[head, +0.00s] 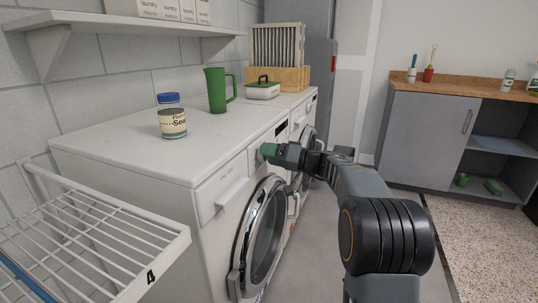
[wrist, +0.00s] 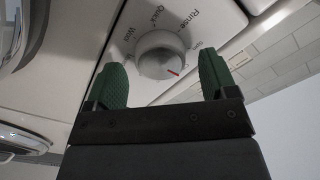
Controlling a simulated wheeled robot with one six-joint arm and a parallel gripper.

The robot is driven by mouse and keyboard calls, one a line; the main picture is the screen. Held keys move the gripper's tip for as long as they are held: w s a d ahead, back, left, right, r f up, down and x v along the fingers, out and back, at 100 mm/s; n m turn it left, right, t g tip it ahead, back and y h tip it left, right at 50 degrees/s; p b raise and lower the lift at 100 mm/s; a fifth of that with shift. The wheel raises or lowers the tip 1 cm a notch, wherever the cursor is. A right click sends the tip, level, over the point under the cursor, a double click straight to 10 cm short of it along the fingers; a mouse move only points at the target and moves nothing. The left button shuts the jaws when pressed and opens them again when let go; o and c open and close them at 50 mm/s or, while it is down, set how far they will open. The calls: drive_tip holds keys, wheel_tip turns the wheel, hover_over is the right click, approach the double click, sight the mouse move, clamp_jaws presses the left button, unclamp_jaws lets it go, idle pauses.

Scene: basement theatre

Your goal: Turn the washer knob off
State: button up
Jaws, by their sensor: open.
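The white washer (head: 215,195) stands at the centre-left of the head view, with its round door below the control panel. The washer knob (wrist: 160,56) shows in the wrist view as a round pale dial with a red pointer mark at its lower right. My gripper (head: 270,152) is at the washer's panel and hides the knob in the head view. In the wrist view its green fingers (wrist: 162,62) are open, one on each side of the knob; contact is unclear.
A second machine (head: 308,125) stands beyond the washer. A jar (head: 172,122), a green pitcher (head: 216,92) and a lidded box (head: 262,91) sit on top. A white wire rack (head: 85,235) is at the left front. The floor at right is open before a grey cabinet (head: 430,130).

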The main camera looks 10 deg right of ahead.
drive_tip(key=p+v, duration=0.3)
drive_tip(key=v, duration=1)
drive_tip(key=s+a+r+m+g+h+p, duration=0.1)
drive_tip(key=s+a+r+g+h+p, duration=0.55)
drive_tip(key=s+a+r+p, duration=0.95)
drive_tip(key=s+d+r+h+p, duration=0.4)
drive_tip(key=s+r+h+p, duration=0.3)
drive_tip(key=p, duration=1.6)
drive_tip(key=shift+s+d+r+m+h, duration=0.25)
drive_tip(key=shift+r+m+h, duration=0.25)
drive_tip(key=shift+r, duration=0.4)
drive_tip(key=shift+g, duration=0.25)
